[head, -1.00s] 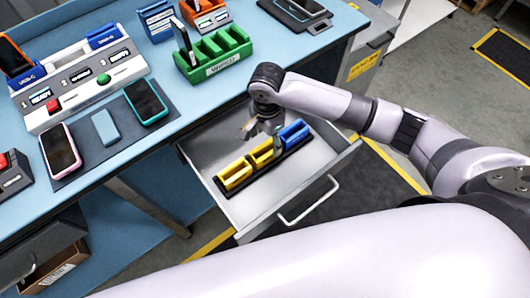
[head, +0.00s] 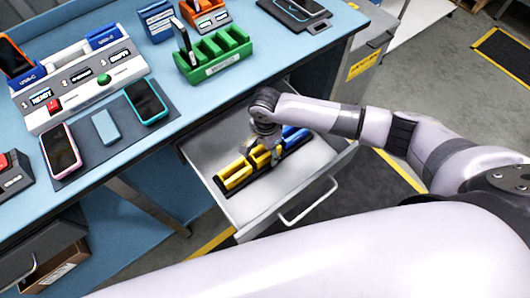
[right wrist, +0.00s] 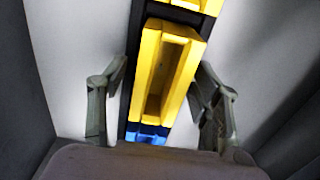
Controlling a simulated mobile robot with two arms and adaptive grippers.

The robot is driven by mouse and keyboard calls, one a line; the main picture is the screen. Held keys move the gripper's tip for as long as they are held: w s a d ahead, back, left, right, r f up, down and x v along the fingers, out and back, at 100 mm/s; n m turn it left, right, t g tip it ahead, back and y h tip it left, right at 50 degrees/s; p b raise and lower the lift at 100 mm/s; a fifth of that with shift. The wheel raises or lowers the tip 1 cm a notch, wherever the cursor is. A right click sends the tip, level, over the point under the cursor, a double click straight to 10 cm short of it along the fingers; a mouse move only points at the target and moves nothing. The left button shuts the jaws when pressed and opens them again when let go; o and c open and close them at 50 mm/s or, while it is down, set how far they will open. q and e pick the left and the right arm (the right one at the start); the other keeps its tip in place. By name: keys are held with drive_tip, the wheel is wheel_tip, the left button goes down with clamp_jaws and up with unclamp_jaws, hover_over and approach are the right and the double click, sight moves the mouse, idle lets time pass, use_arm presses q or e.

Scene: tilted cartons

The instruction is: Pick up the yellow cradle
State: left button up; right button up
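Two yellow cradles and one blue cradle (head: 294,136) stand in a row on a dark strip in the open drawer. My right gripper (head: 264,154) is over the row, at the middle yellow cradle (head: 258,161). In the right wrist view this yellow cradle (right wrist: 166,75) lies between my open fingers (right wrist: 162,78), with a narrow gap visible on each side. The other yellow cradle (head: 235,174) is at the left end of the row; part of it shows at the top of the wrist view (right wrist: 198,5). My left gripper is not in view.
The drawer (head: 270,205) has low walls and a front handle (head: 308,203). The bench above holds a green rack (head: 214,55), a grey charging station (head: 75,88) and phones (head: 146,101). The drawer floor in front of the row is bare.

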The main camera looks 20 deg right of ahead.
drive_tip(key=c, duration=1.1)
drive_tip(key=shift+r, duration=0.15)
wheel_tip(320, 180, up, 20)
drive_tip(key=shift+r+p, duration=0.65)
drive_tip(key=shift+p, duration=1.1)
idle(0.6)
wheel_tip(320, 180, up, 3)
drive_tip(key=p, duration=0.6)
